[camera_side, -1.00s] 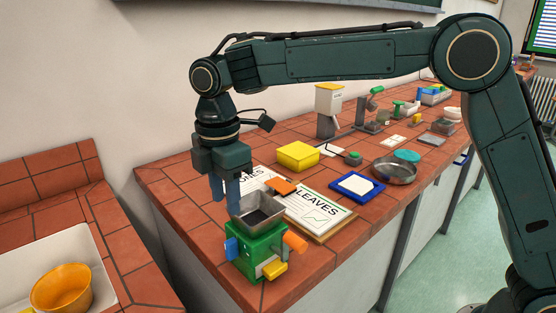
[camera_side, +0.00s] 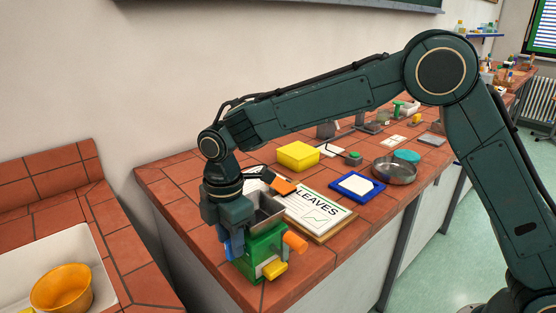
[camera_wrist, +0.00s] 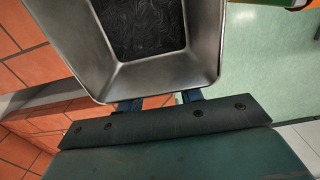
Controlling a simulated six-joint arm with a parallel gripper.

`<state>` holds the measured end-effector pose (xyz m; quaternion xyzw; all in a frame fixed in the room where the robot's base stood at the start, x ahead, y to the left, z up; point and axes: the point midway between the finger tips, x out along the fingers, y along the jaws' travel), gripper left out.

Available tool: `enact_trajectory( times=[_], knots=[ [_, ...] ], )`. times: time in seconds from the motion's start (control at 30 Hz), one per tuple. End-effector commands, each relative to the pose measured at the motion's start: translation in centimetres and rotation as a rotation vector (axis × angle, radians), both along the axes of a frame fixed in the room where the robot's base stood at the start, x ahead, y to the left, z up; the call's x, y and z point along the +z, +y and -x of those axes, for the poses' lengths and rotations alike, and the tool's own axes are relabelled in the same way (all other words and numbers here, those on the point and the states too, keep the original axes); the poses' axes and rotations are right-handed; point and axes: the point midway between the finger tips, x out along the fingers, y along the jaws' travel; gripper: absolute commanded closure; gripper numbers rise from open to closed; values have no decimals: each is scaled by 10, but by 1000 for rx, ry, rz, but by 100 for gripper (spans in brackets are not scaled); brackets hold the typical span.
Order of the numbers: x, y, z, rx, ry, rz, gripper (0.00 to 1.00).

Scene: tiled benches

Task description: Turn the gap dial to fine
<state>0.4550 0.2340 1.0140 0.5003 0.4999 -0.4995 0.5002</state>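The green mill (camera_side: 262,252) stands near the bench's front left corner. It has a grey metal hopper (camera_side: 268,210) on top, an orange handle (camera_side: 295,241) on the right and a yellow part (camera_side: 274,269) low in front. My gripper (camera_side: 226,246) points down beside that side, at dial height. In the wrist view, the fingers (camera_wrist: 160,101) stand apart, partly covered by the hopper (camera_wrist: 205,60). I cannot tell whether they touch the dial, and its setting is not readable.
A yellow box (camera_side: 298,156), a blue tray (camera_side: 341,190) and a metal dish (camera_side: 410,172) stand farther back. A sink with an orange bowl (camera_side: 62,290) is at left.

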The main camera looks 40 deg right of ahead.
Motion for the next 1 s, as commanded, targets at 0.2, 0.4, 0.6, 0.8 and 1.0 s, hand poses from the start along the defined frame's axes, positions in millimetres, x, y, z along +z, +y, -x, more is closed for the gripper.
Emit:
enact_trajectory(
  times=[0.2, 0.4, 0.6, 0.8, 1.0],
  knots=[
    [0, 0, 0, 0, 0, 0, 79],
    [0, 0, 0, 0, 0, 0, 100],
    [0, 0, 2, 0, -18, 0, 100],
    [0, 1, 5, 0, -91, -1, 100],
    [-1, 1, 7, 1, -181, 0, 100]
  ],
)
